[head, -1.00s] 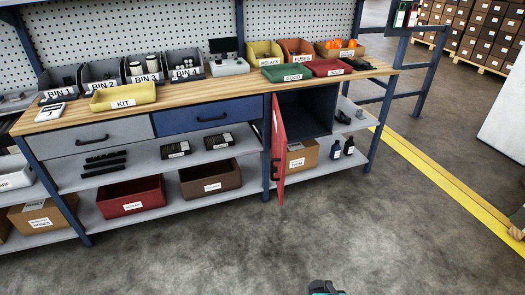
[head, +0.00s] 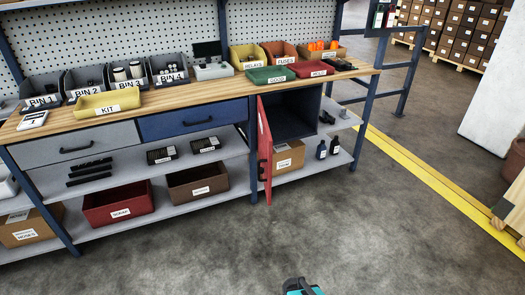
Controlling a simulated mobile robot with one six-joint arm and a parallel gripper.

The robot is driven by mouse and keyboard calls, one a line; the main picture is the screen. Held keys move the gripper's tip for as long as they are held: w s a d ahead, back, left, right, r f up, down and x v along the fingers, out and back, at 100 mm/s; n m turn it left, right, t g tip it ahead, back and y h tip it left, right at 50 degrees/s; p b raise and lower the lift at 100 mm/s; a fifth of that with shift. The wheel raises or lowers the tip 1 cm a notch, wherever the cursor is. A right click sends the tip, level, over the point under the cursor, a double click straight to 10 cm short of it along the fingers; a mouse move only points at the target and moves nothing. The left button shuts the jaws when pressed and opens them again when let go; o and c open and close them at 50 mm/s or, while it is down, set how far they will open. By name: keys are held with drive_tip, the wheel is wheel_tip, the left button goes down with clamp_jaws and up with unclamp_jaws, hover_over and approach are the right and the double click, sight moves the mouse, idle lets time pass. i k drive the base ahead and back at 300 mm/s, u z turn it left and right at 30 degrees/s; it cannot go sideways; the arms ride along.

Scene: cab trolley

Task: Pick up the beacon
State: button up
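I cannot pick out a beacon for certain. Small orange objects (head: 318,45) sit in a cardboard-coloured bin (head: 331,55) at the back right of the workbench; they are too small to identify, and the bin's label is hard to read. Only a dark and teal tip of my gripper (head: 303,288) shows at the bottom edge of the head view, over the floor and well in front of the bench. Its fingers cannot be made out, nor whether it holds anything.
The wooden bench (head: 215,93) carries a yellow KIT tray (head: 100,99), grey bins, a green tray (head: 271,75) and a red tray (head: 311,69). A red cabinet door (head: 264,150) stands open towards me. The concrete floor (head: 200,250) in front is clear.

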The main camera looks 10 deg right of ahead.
sight(320, 44)
drive_tip(key=i, duration=1)
